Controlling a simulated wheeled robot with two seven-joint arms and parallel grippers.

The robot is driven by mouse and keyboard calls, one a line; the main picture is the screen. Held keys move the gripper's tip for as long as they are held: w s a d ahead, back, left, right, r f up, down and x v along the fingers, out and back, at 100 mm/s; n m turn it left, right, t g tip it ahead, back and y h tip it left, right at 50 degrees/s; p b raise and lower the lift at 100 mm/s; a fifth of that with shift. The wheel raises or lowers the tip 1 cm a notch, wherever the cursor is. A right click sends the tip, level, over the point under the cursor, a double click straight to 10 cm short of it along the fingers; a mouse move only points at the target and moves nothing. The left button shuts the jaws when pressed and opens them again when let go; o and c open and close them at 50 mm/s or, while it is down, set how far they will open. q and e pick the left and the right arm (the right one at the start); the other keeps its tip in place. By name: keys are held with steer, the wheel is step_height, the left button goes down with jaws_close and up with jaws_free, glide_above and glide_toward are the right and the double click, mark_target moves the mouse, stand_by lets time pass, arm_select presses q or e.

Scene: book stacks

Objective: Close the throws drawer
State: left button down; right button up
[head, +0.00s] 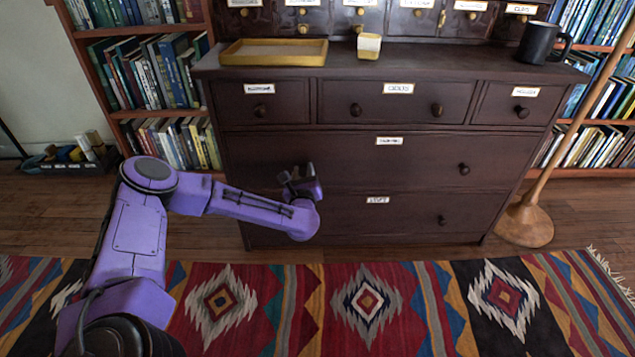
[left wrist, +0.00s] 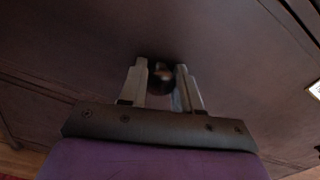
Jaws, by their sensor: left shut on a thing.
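A dark wooden dresser stands ahead in the head view. It has a wide middle drawer (head: 400,155) and a wide bottom drawer (head: 410,215), each with a small white label too blurred to read surely. The middle drawer's right knob (head: 464,169) is free. My left gripper (head: 302,178) is at the left part of the middle drawer's front. In the left wrist view, its two fingers (left wrist: 161,88) are shut around a round dark knob (left wrist: 160,74), hiding part of it. All drawer fronts look about flush; a small gap cannot be told. My right gripper is not in view.
A yellow tray (head: 274,61), a white and yellow cup (head: 369,46) and a dark mug (head: 540,42) stand on the dresser top. Bookshelves flank it. A wooden post (head: 524,222) stands at the right. A patterned rug (head: 365,300) covers the clear floor in front.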

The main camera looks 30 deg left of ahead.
arm_select(q)
steer(key=shift+w+a+r, duration=0.2)
steer(key=shift+w, duration=0.05)
steer(key=shift+r, duration=0.1)
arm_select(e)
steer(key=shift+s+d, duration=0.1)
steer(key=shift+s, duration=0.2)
arm_select(q)
steer(key=shift+a, duration=0.1)
steer(key=c, duration=0.8)
jaws_free()
steer(key=shift+w, duration=0.1)
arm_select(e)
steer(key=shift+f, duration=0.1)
arm_select(q)
steer(key=shift+a, duration=0.15)
steer(key=shift+s, duration=0.2)
